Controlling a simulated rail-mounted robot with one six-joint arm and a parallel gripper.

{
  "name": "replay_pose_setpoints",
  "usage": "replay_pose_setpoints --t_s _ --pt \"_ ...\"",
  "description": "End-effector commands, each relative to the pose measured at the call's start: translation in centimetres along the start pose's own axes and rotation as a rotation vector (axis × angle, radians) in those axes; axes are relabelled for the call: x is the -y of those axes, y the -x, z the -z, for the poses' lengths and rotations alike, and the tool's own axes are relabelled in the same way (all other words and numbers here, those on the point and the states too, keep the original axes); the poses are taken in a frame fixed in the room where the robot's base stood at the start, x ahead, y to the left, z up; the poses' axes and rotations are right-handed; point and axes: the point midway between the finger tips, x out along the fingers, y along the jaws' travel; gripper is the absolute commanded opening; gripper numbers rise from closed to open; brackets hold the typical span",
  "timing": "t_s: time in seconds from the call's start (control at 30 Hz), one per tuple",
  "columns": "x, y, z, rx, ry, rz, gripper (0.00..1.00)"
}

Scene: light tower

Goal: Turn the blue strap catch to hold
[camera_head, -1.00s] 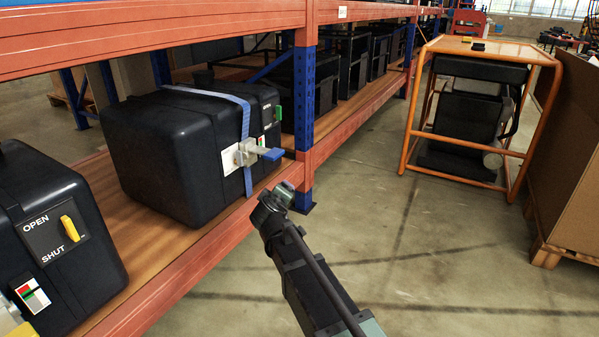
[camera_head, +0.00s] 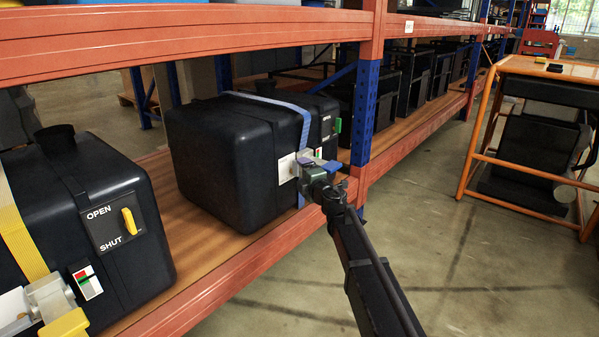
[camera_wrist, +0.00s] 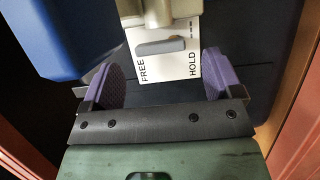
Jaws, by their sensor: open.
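The blue strap (camera_head: 304,125) runs over a black case (camera_head: 222,155) on the shelf. Its catch has a blue handle (camera_head: 333,167), which fills the upper left of the wrist view (camera_wrist: 70,35). Behind it are a metal body (camera_wrist: 170,10) and a white label (camera_wrist: 168,72) marked FREE at left and HOLD at right. A grey bar (camera_wrist: 160,47) lies across the label's upper part. My gripper (camera_wrist: 162,72) is open, its purple pads either side of the label, with nothing held between them. In the head view my gripper (camera_head: 310,168) hides part of the catch.
A nearer black case (camera_head: 60,205) has a yellow OPEN/SHUT knob (camera_head: 129,221) and a yellow strap (camera_head: 20,232). A blue upright (camera_head: 364,110) stands just right of the catch. An orange shelf beam (camera_head: 240,262) runs below.

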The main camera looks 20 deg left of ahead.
Motion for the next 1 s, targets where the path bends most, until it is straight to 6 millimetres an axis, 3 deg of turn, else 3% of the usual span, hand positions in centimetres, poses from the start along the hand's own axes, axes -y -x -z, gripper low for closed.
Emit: replay_pose_setpoints --t_s 0.03,0.13,0.4,0.73,1.0 --pt "0.0 -1.4 -0.1 0.0 0.0 0.0 0.85" --pt "0.0 -2.8 0.0 -0.001 0.0 0.0 0.85" --pt "0.0 -3.2 0.0 0.0 -0.001 0.0 0.85" --pt "0.0 -3.1 0.0 0.0 -0.001 0.0 0.36" --pt "0.3 -3.1 0.2 -0.001 0.089 -0.038 0.36"
